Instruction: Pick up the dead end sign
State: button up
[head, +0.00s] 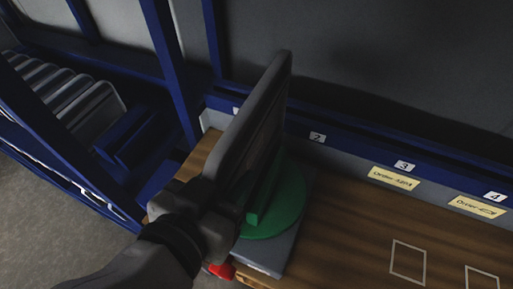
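A dark grey flat sign panel (255,115) stands upright and leaning, seen nearly edge-on, with its near lower end at my gripper. Its printed face does not show, so I cannot tell if it is the dead end sign. My gripper (213,200) comes in from the lower left and touches or overlaps the panel's near end. The fingers are dark and partly hidden, so I cannot tell whether they are closed on it. A green round base (285,210) with a raised green block (262,195) lies just right of the panel, partly behind it.
The green base sits on a grey plate (297,245) at the left end of a wooden table (350,235). Numbered labels and yellow tags (394,179) line its back edge. A red part (222,270) shows below my gripper.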

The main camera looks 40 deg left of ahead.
grip_shut()
jog(key=shift+r, duration=0.1)
dwell(1.0)
